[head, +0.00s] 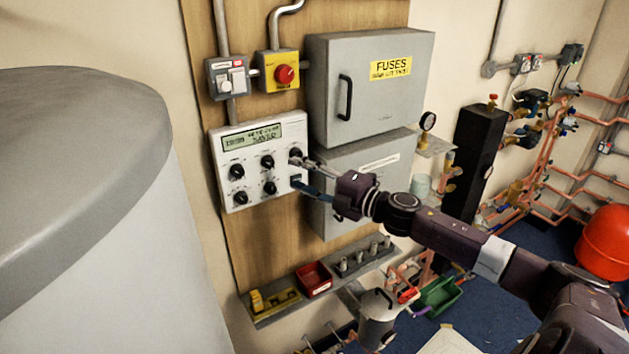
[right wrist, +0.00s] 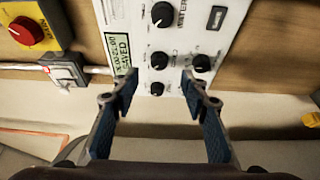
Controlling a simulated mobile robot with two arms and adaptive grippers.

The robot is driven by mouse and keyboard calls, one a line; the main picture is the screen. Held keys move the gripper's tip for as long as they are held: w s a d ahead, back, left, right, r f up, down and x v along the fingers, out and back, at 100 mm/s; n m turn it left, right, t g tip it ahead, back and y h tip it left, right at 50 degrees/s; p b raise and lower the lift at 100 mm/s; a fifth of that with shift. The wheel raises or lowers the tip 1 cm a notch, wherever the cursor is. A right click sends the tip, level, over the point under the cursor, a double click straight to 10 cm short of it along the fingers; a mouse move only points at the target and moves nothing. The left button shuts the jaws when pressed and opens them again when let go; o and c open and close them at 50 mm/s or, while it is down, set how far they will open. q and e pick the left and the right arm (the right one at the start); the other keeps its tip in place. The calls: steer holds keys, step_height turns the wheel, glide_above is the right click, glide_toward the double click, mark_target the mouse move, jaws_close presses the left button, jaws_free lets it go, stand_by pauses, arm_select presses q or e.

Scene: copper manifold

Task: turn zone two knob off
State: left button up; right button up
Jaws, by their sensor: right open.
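A white control panel (head: 253,203) with a green display (head: 251,137) and several black knobs hangs on the wooden board. The knob labels are too small to read, so I cannot tell which is zone two. My right gripper (head: 296,172) is open and empty at the panel's right side, its fingers near the right-hand knobs, partly covering that column. In the right wrist view the fingertips (right wrist: 159,82) stand apart, with one small knob (right wrist: 157,88) showing between them. Another knob (right wrist: 202,63) shows near the right finger. I cannot tell whether anything is touched. My left gripper is not in view.
A grey fuse box (head: 330,85) and a second grey box (head: 350,160) stand right of the panel. A red-on-yellow switch (head: 285,74) and a grey switch (head: 229,82) are above. A shelf holds a red tray (head: 314,279). A large tank (head: 80,200) fills the left.

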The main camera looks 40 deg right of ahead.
steer(key=shift+v, duration=2.05)
